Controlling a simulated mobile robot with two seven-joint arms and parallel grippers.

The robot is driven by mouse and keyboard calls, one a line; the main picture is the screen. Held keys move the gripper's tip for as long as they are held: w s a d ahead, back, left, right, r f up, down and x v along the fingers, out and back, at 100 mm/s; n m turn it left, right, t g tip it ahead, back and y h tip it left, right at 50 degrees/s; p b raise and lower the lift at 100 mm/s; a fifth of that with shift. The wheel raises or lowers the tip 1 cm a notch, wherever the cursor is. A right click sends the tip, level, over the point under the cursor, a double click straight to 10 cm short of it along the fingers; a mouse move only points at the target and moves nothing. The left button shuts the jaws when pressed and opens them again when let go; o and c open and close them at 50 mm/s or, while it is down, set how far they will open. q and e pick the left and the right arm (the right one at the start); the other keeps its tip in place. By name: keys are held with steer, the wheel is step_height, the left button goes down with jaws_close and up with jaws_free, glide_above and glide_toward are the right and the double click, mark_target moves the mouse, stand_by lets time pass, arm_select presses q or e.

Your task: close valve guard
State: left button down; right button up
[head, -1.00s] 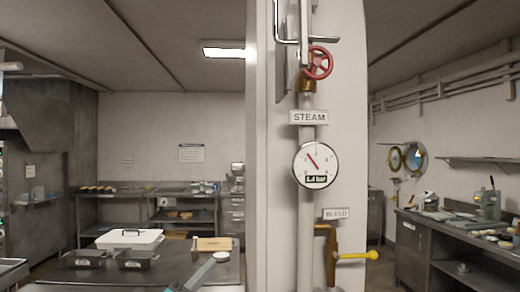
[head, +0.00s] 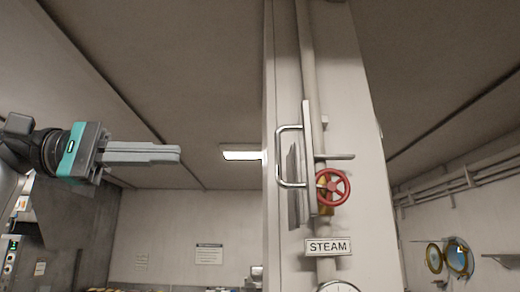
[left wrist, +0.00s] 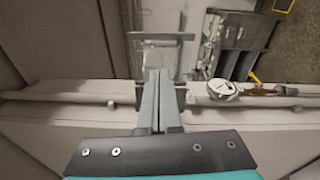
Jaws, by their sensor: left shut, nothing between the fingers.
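The valve guard (head: 307,160) is a narrow upright panel beside the steam pipe, seen nearly edge-on, with a metal bar handle (head: 281,157) on its left side. It stands out to the left of the red valve wheel (head: 332,187), which is uncovered. My left gripper (head: 179,153) is shut and empty, pointing right, apart from the handle in the picture. In the left wrist view its closed fingers (left wrist: 160,74) point at a panel with a bar (left wrist: 160,36), probably the guard. My right gripper is not in view.
A white column (head: 350,110) carries the steam pipe. Below the wheel are a STEAM sign (head: 328,247) and a pressure gauge (head: 338,287), which also shows in the left wrist view (left wrist: 222,88). The space between my left gripper and the column looks clear.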

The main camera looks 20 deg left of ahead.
arm_select(q)
steer(key=x, duration=1.3)
steer(key=shift+s+m+y+p, duration=0.3)
steer(key=shift+m+p, duration=0.1)
steer(key=shift+d+r, duration=0.1)
steer(key=shift+r, duration=0.05)
